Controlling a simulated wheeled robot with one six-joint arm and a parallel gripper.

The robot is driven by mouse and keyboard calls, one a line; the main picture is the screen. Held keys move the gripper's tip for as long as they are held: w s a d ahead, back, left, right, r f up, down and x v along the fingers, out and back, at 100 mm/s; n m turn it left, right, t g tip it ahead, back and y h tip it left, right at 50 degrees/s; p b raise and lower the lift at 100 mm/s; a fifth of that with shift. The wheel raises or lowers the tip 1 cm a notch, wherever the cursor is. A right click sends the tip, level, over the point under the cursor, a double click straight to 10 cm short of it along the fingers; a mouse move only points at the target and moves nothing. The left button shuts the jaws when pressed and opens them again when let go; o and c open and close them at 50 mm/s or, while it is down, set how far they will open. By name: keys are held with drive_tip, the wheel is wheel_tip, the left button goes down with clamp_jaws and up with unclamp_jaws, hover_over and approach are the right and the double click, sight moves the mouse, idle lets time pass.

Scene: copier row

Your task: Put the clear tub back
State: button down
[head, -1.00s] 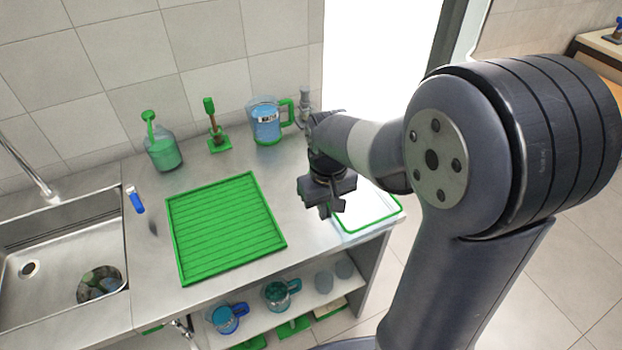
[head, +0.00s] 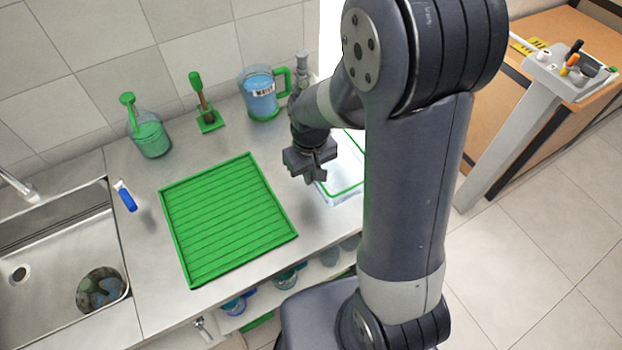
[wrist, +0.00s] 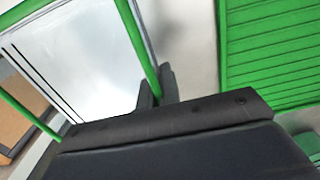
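The clear tub (head: 345,188) has see-through walls and a green rim. It is at the right end of the steel counter, partly hidden behind my arm. My gripper (head: 308,176) is at the tub's left side, pointing down. In the wrist view, the tub (wrist: 85,55) fills the left part, and its green rim runs between the two close fingers of my gripper (wrist: 156,88). The fingers appear shut on that wall. I cannot tell whether the tub's base touches the counter.
A green ribbed tray (head: 228,218) lies left of the tub. Behind stand a jug (head: 261,97), a green-handled tool (head: 203,104) and a green-filled bottle (head: 149,136). A sink (head: 55,260) is at left. Mugs (head: 233,305) stand on the shelf below.

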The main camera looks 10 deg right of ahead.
drive_tip(key=shift+f, duration=1.45)
drive_tip(key=shift+f, duration=0.15)
drive_tip(key=c, duration=1.6)
unclamp_jaws()
drive_tip(key=shift+c, duration=0.2)
wheel_tip(320, 180, up, 12)
drive_tip(key=shift+r, duration=0.15)
